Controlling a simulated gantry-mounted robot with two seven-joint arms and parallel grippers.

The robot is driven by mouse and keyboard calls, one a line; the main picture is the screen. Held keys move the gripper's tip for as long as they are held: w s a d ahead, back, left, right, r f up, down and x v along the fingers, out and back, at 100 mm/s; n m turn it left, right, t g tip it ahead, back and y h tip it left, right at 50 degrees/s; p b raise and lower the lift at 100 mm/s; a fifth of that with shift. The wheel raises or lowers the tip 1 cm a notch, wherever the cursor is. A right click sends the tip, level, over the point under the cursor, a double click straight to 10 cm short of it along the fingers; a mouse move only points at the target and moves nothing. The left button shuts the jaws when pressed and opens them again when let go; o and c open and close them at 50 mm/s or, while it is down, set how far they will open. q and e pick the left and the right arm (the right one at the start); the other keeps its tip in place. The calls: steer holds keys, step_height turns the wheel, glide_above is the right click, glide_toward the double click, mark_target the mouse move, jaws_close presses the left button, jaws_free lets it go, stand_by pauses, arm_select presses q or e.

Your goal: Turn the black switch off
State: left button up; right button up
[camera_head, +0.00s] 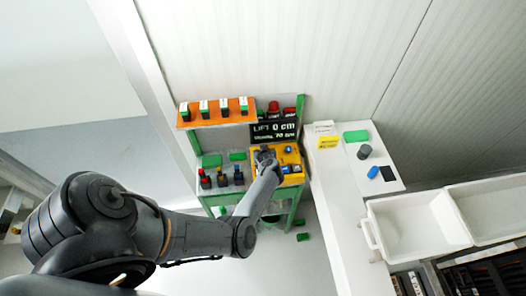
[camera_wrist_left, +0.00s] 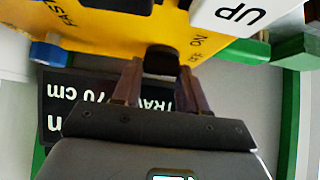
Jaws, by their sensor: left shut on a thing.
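The black switch (camera_wrist_left: 161,58) is a dark round knob on the yellow control box (camera_wrist_left: 105,22), seen in the left wrist view. My left gripper (camera_wrist_left: 162,70) has its two brown fingers on either side of the knob and is shut on it. In the head view my left gripper (camera_head: 264,156) reaches the yellow control box (camera_head: 291,172) on the green stand, and the arm hides the switch there. The switch's exact setting cannot be read. My right gripper is in neither view.
A blue knob (camera_wrist_left: 48,51) and a white UP label (camera_wrist_left: 240,14) are near the switch. A black LIFT display (camera_head: 274,131) stands behind the box. Several coloured switches (camera_head: 222,178) sit to the left. A white counter (camera_head: 352,215) stands right.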

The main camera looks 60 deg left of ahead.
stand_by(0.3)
arm_select(q)
steer(key=o, duration=0.8)
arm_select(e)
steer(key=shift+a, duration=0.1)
arm_select(q)
steer(key=shift+r, duration=0.1)
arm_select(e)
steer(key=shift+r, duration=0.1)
